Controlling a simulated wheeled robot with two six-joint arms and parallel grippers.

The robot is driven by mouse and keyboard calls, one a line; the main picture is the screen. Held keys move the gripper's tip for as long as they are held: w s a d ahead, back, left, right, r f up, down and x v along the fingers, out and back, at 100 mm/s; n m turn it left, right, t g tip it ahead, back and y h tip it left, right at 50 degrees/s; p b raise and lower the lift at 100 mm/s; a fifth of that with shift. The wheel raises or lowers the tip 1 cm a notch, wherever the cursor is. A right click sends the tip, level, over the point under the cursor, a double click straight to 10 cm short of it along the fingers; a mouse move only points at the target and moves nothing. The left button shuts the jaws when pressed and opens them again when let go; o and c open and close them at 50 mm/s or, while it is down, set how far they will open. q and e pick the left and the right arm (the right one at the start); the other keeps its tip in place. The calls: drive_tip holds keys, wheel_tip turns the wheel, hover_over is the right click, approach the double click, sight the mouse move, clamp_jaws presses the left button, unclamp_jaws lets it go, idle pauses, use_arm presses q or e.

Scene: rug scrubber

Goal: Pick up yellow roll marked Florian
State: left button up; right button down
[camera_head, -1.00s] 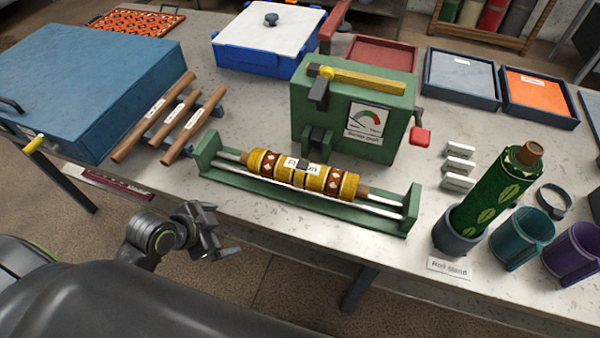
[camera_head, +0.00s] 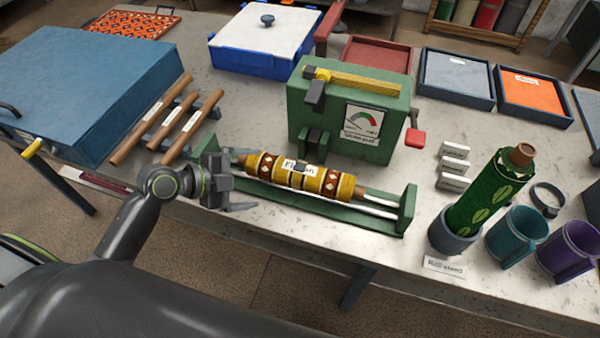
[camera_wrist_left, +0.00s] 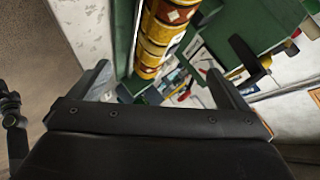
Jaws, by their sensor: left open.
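The yellow roll (camera_head: 325,181) has brown patterned bands and a white label, partly covered by a dark band, on which only some letters of the name can be read. It lies level on the rods of a green cradle (camera_head: 380,222). My left gripper (camera_head: 245,194) is open at the cradle's left end, beside the roll's left end and not closed on it. In the left wrist view the yellow roll (camera_wrist_left: 158,38) shows between the two open fingers, ahead of them. My right gripper is in neither view.
A green tension gauge machine (camera_head: 350,115) stands just behind the cradle. Three brown rods (camera_head: 170,118) lie left, near a blue box (camera_head: 85,80). A green roll stands tilted in a grey stand (camera_head: 452,238) at right, near teal and purple cups.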

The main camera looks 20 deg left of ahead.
sight(288, 176)
use_arm(q)
drive_tip(key=p+x, duration=0.2)
drive_tip(key=x, duration=0.6)
drive_tip(key=shift+w+d+f+p, duration=0.1)
drive_tip(key=shift+w+d+p, duration=0.2)
drive_tip(key=shift+p, duration=0.4)
drive_tip(key=p+x, duration=0.1)
drive_tip(key=x, duration=0.2)
drive_tip(key=shift+s, duration=0.1)
drive_tip(key=shift+p+x, duration=0.4)
drive_tip(key=shift+x, duration=0.35)
drive_tip(key=shift+a+f, duration=0.1)
drive_tip(key=shift+f, duration=0.05)
drive_tip(key=c, duration=1.3)
drive_tip(key=shift+c, duration=0.7)
